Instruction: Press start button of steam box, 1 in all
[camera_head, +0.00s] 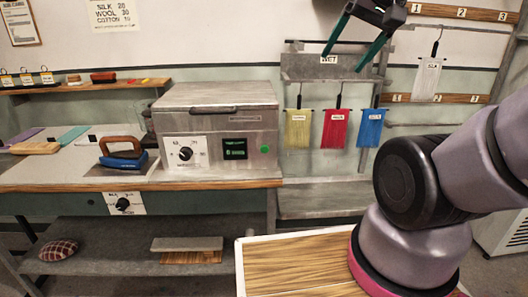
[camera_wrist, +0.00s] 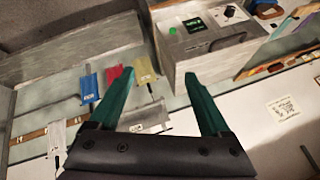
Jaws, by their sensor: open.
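The steam box (camera_head: 216,128) is a grey metal box on the bench, left of centre in the head view. Its front has a dial (camera_head: 186,153), a small dark display with green text (camera_head: 234,149) and a round green button (camera_head: 265,149) at the right. In the wrist view the steam box (camera_wrist: 225,60) shows upside down at the upper right, with the green button (camera_wrist: 172,30) visible. My gripper (camera_head: 350,40) is raised at the upper right of the head view, apart from the box. Its green fingers are spread and empty, also in the wrist view (camera_wrist: 193,95).
An iron (camera_head: 123,157) stands left of the box on the bench. Yellow, red (camera_head: 335,129) and blue cloths hang on the wall to the right. A lower shelf holds boards and a checked cushion (camera_head: 58,250). The space before the box's front looks clear.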

